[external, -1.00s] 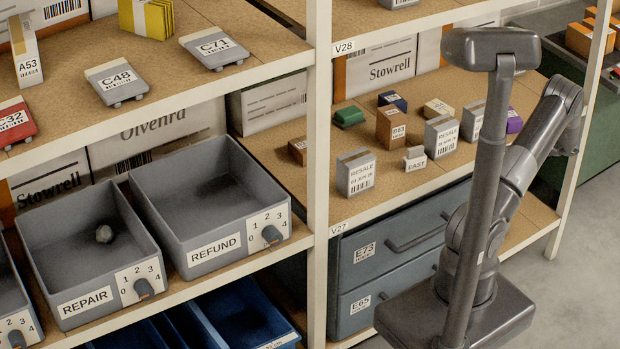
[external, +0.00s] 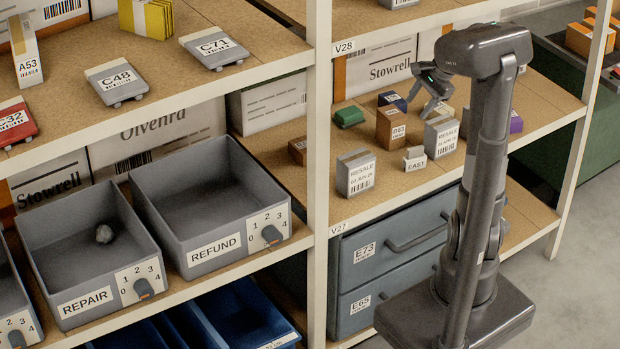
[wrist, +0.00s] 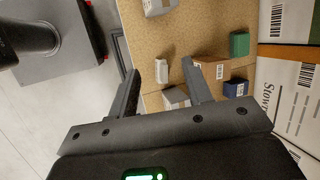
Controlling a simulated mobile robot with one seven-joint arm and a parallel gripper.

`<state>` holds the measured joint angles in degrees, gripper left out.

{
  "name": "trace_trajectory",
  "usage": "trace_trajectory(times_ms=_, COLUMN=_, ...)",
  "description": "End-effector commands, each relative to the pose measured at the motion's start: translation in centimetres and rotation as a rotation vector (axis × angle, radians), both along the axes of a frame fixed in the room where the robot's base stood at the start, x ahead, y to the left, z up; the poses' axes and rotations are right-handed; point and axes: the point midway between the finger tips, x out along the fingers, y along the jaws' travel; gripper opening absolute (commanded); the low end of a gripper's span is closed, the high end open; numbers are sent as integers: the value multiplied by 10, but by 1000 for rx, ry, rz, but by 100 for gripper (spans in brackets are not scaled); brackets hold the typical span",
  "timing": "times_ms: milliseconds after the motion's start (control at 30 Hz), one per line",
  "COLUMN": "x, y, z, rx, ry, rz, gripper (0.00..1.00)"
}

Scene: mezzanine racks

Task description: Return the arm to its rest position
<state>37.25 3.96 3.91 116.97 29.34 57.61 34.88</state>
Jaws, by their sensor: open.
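My gripper (external: 428,104) is in the external view, above the right shelf (external: 390,195) and in front of its back boxes. Its two fingers are apart with nothing held between them. In the wrist view, my open gripper (wrist: 162,68) points down toward the shelf. A small white EAST block (wrist: 161,71) appears in the gap between the fingers, below them. My arm is folded upright, with its upper part bent over toward the shelf. Part of the arm is hidden behind my column.
Near the gripper stand a brown box (external: 391,127), a navy box (external: 392,101), a green block (external: 349,117) and grey RESALE boxes (external: 355,174). A white rack post (external: 318,150) is to the left. Open floor (external: 580,290) lies at right.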

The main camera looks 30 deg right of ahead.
Motion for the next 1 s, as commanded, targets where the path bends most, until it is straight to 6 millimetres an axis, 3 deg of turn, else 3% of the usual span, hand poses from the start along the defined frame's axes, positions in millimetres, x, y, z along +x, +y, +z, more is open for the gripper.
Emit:
trace_trajectory(times_ms=33, x=-7, y=20, z=11, rx=-51, ry=-20, rz=79, gripper=45)
trace_trajectory(times_ms=200, x=-37, y=70, z=34, rx=-211, ry=-79, rz=335, gripper=45)
trace_trajectory(times_ms=500, x=-102, y=136, z=59, rx=-487, ry=-201, rz=776, gripper=45)
trace_trajectory(times_ms=800, x=-162, y=170, z=64, rx=-733, ry=-327, rz=1157, gripper=45)
trace_trajectory(times_ms=1000, x=-179, y=176, z=63, rx=-813, ry=-369, rz=1274, gripper=45)
